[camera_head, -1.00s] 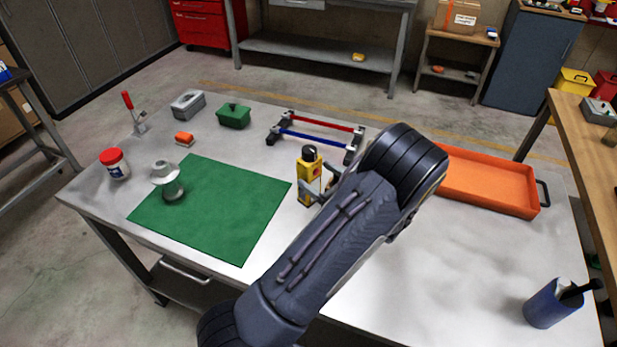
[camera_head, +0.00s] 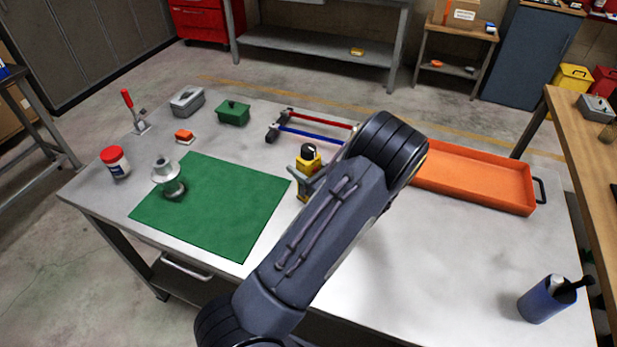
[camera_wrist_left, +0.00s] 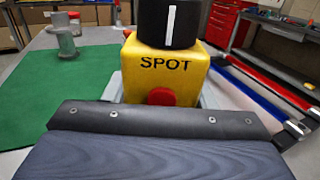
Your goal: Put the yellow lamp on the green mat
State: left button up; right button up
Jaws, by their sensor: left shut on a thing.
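The yellow lamp (camera_head: 309,161) has a black knob on top and stands upright just right of the green mat (camera_head: 218,212). In the left wrist view the lamp (camera_wrist_left: 180,72) shows the word SPOT and a red button, close in front of me. My left gripper (camera_head: 303,186) is shut on the lamp. My arm hides the lamp's lower right side, so I cannot tell whether its base touches the table. The mat also shows in the left wrist view (camera_wrist_left: 50,95). A grey metal fixture (camera_head: 168,178) stands on the mat's left part. My right gripper is not in view.
A rack with red and blue bars (camera_head: 318,135) stands behind the lamp. An orange tray (camera_head: 475,182) lies to the right, and a blue cup (camera_head: 545,302) at the front right. A red-lidded jar (camera_head: 115,162) is left of the mat. The mat's middle and right are clear.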

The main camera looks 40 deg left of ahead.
aim_at(305, 154)
pick_arm(q)
jog(key=shift+c, duration=1.3)
jog(key=shift+r, duration=0.1)
jog(key=shift+r, duration=0.5)
jog(key=s+d+r, duration=0.1)
jog(key=r, duration=0.1)
jog(key=s+d+r, duration=0.1)
jog(key=r, duration=0.2)
jog(key=s+d+r, duration=0.1)
jog(key=r, duration=0.1)
jog(key=shift+s+d+r, duration=0.2)
jog(key=shift+s+r, duration=0.1)
jog(key=shift+r, duration=0.05)
jog(key=s+d+r, duration=0.4)
jog(key=s+d, duration=0.2)
jog(key=shift+s+b, duration=0.4)
jog(key=shift+b, duration=0.05)
